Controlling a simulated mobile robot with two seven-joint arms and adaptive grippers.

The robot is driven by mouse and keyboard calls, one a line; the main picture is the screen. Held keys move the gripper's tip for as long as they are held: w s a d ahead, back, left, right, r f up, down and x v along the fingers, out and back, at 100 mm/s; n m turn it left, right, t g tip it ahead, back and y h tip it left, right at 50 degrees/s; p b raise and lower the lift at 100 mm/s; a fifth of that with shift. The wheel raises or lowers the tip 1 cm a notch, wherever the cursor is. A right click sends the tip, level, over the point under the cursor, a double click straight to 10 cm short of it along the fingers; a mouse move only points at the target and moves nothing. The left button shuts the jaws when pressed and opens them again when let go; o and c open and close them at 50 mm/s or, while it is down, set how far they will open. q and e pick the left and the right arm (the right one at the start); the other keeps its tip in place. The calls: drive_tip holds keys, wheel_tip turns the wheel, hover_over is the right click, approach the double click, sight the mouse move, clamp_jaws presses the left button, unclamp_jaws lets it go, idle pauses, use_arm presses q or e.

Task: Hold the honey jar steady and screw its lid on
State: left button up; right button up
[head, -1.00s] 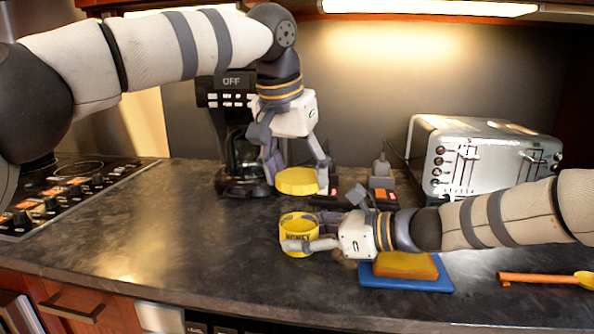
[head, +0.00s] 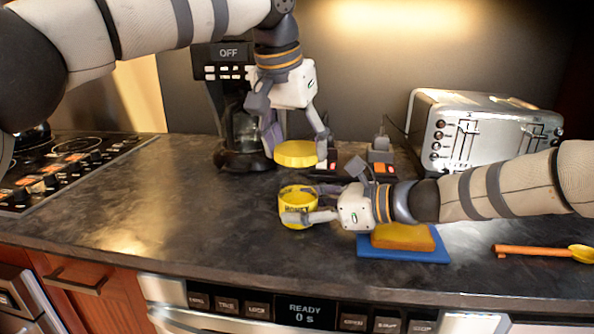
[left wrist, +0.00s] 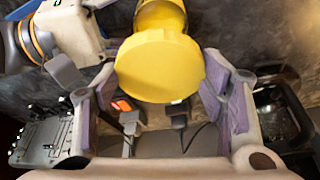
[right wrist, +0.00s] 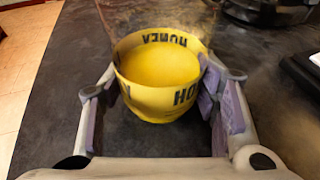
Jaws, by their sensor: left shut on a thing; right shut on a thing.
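The yellow honey jar (head: 297,207) stands upright and open on the dark counter. My right gripper (head: 300,216) is shut on its sides; in the right wrist view the jar (right wrist: 157,80) sits between both fingers, its lettering and yellow inside showing. The yellow round lid (head: 298,154) is held by my left gripper (head: 296,147), fingers pointing down, a little above the jar and apart from it. In the left wrist view the lid (left wrist: 160,66) lies between the fingers and overlaps the jar (left wrist: 160,14) beyond it.
A coffee maker (head: 238,120) stands behind the lid, and a toaster (head: 480,140) is at the back right. A blue board (head: 400,250) with an orange block (head: 403,237) lies right of the jar. An orange-handled spoon (head: 545,252) lies far right. The counter left of the jar is clear.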

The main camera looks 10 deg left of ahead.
use_arm(q)
drive_tip(key=shift+f, duration=2)
idle(3.3)
use_arm(e)
drive_tip(key=shift+c, duration=0.4)
drive_tip(key=c, duration=0.5)
use_arm(q)
drive_tip(key=o, duration=0.4)
drive_tip(key=shift+c, duration=0.2)
use_arm(e)
drive_tip(key=shift+c, duration=1.3)
use_arm(q)
drive_tip(key=o, duration=0.4)
drive_tip(key=c, duration=1.2)
drive_tip(key=o, duration=1.1)
